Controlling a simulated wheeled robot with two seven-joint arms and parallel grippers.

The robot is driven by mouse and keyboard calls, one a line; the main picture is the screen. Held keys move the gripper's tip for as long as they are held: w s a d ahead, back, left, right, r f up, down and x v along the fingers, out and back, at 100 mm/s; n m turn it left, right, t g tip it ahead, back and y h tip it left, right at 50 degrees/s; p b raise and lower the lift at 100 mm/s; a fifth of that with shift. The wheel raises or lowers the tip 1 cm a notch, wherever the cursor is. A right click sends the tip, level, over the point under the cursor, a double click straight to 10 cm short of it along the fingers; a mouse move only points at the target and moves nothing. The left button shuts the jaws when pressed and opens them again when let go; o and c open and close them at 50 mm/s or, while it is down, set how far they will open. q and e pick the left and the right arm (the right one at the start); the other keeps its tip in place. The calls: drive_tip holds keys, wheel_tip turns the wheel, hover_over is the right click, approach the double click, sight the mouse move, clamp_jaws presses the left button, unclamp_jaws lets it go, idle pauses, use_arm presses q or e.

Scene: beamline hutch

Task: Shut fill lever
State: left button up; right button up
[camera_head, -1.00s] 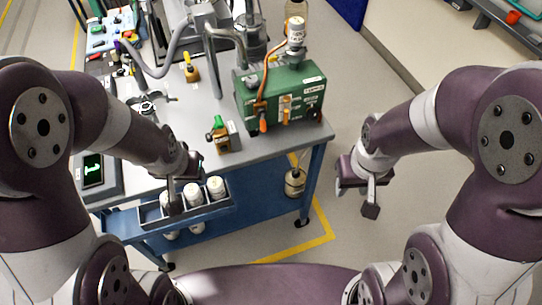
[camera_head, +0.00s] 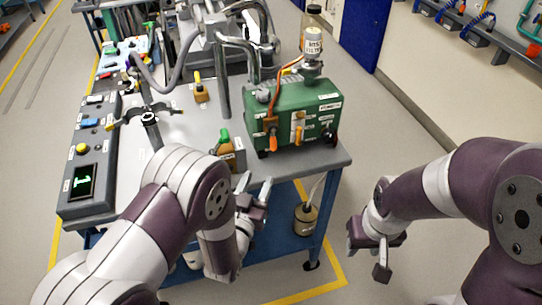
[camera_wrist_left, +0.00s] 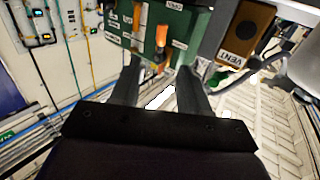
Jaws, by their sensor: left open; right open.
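The green box (camera_head: 300,110) stands at the right end of the cart top, with an orange-tipped lever (camera_head: 272,138) on its front left and a yellow-orange lever (camera_head: 298,130) beside it. I cannot read which is labelled fill. In the left wrist view, the orange lever (camera_wrist_left: 160,40) hangs down the green face (camera_wrist_left: 185,25), ahead of my fingers. My left gripper (camera_head: 254,186) is open and empty at the cart's front edge, below and in front of the box; its fingers also show in the wrist view (camera_wrist_left: 160,75). My right gripper (camera_head: 378,254) is open and empty, right of the cart.
A bottle (camera_head: 312,40) tops the green box. A display panel (camera_head: 85,180) is at left. Floor is free right of the cart.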

sight(273, 145)
use_arm(q)
drive_tip(key=p+x, duration=0.1)
drive_tip(key=x, duration=1.1)
drive_tip(key=shift+w+r, duration=0.1)
drive_tip(key=shift+w, duration=0.05)
clamp_jaws()
